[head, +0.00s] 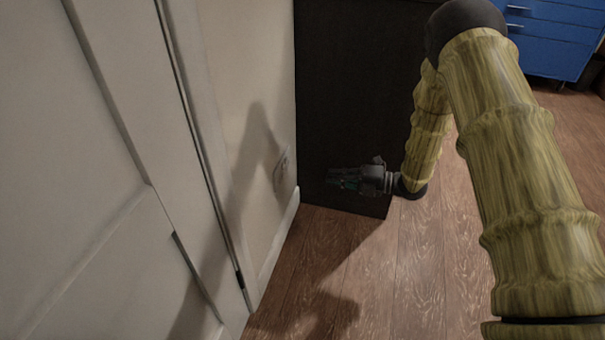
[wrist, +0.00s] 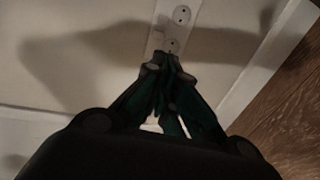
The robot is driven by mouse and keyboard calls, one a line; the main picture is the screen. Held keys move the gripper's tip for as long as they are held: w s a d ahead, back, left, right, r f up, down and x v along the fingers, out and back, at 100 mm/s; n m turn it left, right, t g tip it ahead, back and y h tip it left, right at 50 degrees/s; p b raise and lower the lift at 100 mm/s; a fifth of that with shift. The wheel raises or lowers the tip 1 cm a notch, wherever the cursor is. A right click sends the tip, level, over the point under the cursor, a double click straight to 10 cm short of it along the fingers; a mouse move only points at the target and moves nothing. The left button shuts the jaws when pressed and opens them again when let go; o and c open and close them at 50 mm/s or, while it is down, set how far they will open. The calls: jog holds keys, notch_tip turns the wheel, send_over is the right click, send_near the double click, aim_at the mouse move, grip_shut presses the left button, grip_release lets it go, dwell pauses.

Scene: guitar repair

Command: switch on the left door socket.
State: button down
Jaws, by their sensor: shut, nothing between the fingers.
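A pale wall socket plate (head: 281,170) is set low on the beige wall, beside the white door. In the wrist view the socket plate (wrist: 181,16) runs up from behind my fingertips, and round outlets show on it. Its lower part is hidden by my fingers, and I cannot make out the state of its switch. My gripper (head: 333,178) is shut and empty, pointing left at the wall, a short way right of the plate in the head view. In the wrist view my gripper's dark green fingertips (wrist: 166,62) overlap the plate; I cannot tell whether they touch it.
A white panelled door (head: 90,180) fills the left side. A tall dark cabinet or panel (head: 345,90) stands right behind my gripper. A white baseboard (head: 277,243) runs below the socket. The wooden floor (head: 400,290) is clear; blue drawers (head: 550,40) stand far right.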

jog(key=b, duration=0.6)
send_near(281, 172)
jog(key=x, duration=0.4)
jog(key=shift+s+a+r, duration=0.1)
jog(key=shift+s+a, duration=0.05)
jog(key=shift+a, duration=0.05)
jog(key=shift+b+x, duration=0.5)
jog(key=shift+x, duration=0.45)
jog(key=shift+r, duration=0.15)
jog(key=shift+a+p, duration=0.2)
jog(key=shift+p, duration=0.3)
jog(key=s+d+f+p, duration=0.1)
jog(key=s+d+p, duration=0.1)
jog(key=d, duration=0.4)
jog(key=s+d+f+p, duration=0.1)
jog(key=s+d+p, duration=0.1)
jog(key=d, duration=0.5)
jog(key=shift+p, duration=0.7)
